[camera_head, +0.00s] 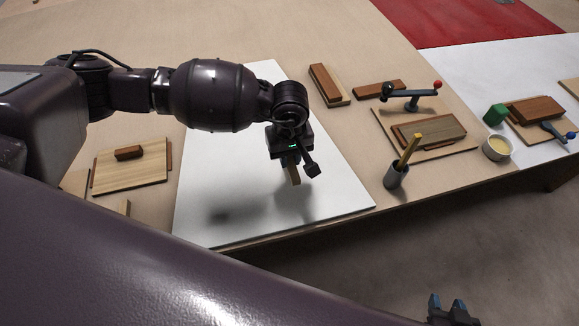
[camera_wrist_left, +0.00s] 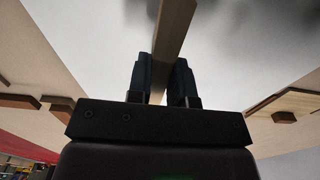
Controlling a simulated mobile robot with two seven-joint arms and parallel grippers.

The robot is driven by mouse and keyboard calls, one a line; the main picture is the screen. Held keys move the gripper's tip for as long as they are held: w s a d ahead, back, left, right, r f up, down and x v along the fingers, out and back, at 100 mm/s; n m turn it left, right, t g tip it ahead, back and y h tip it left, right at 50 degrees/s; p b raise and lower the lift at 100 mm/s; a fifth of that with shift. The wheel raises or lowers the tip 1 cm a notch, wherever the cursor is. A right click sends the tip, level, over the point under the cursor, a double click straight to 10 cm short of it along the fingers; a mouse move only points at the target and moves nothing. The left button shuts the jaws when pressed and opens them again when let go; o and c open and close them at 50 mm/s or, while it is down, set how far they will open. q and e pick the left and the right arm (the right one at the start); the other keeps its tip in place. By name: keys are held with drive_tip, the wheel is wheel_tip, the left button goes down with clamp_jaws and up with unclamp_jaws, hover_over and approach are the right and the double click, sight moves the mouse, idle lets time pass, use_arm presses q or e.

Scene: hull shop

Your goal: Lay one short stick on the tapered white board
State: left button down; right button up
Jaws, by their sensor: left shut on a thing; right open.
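The tapered white board (camera_head: 345,196) lies flat on the bench, narrow at the far end and wide at the near edge. My left gripper (camera_head: 290,160) is over its right half, shut on a short wooden stick (camera_head: 294,175). The stick points down toward the near edge in the head view. In the left wrist view the stick (camera_wrist_left: 173,28) runs between the two dark fingers (camera_wrist_left: 161,80), with the white board (camera_wrist_left: 85,35) behind it. The stick appears above the board; its exact gap is unclear. My right gripper (camera_head: 453,308) is open at the bottom right, beyond the bench's front edge.
Left of the board is a light wooden panel (camera_head: 115,176) with a brown block (camera_head: 129,153). To the right are a dark cup (camera_head: 396,177) with a yellow stick, wooden boards (camera_head: 430,133), a red-knobbed clamp (camera_head: 410,94) and a white bowl (camera_head: 497,148). The board around the gripper is clear.

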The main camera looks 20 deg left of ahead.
use_arm(q)
drive_tip(key=shift+f+b, duration=0.3)
drive_tip(key=shift+f, duration=2.1)
use_arm(e)
drive_tip(key=shift+w+r, duration=0.1)
drive_tip(key=shift+w, duration=0.1)
use_arm(q)
drive_tip(key=shift+f, duration=0.1)
drive_tip(key=shift+f, duration=0.15)
drive_tip(key=c, duration=1)
unclamp_jaws()
